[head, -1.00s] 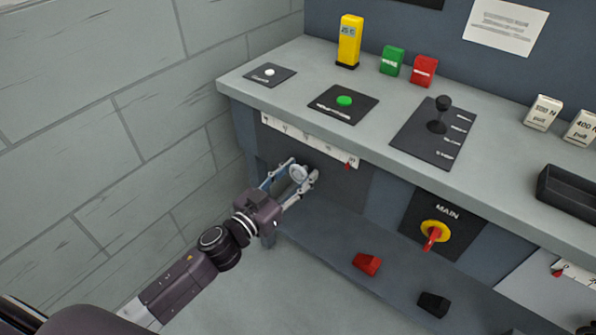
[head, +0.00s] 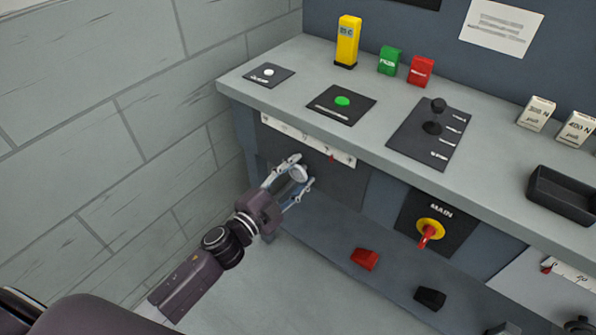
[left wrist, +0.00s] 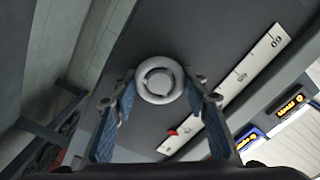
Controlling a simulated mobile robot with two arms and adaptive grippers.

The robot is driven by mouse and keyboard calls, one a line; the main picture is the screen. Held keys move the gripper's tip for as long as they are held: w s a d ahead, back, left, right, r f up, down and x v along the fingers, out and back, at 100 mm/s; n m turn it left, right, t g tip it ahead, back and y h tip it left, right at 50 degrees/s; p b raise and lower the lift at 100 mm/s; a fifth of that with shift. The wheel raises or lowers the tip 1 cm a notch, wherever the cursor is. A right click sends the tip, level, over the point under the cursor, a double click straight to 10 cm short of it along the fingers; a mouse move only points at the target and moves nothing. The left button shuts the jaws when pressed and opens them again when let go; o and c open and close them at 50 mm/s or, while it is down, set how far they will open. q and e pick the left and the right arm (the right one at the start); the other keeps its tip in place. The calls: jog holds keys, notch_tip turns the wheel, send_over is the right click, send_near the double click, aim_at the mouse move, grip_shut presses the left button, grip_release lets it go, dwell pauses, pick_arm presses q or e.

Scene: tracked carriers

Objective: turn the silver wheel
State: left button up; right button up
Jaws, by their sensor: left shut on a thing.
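The silver wheel (head: 299,174) is on the front panel below the bench top at the left, and it fills the middle of the left wrist view (left wrist: 160,80). My left gripper (head: 303,170) is shut on it, with one finger on each side of the rim. A white scale (head: 285,129) with a red pointer (head: 331,157) runs above the wheel. In the left wrist view the scale (left wrist: 247,68) slants to the right of the wheel, with the red pointer (left wrist: 172,132) near its lower end. My right gripper is not in view.
A red-and-yellow MAIN switch (head: 430,232) is to the right on the front panel. Below lie a red block (head: 365,259) and a black block (head: 430,298). The bench top edge overhangs above my gripper. A block wall (head: 90,140) stands at the left.

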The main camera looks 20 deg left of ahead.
pick_arm(q)
jog(key=m, duration=0.4)
jog(key=shift+f, duration=0.1)
jog(key=shift+m, duration=0.6)
jog(key=o, duration=1.2)
jog(key=shift+s+a+f, duration=0.1)
jog(key=shift+s, duration=0.4)
jog(key=v, duration=1.1)
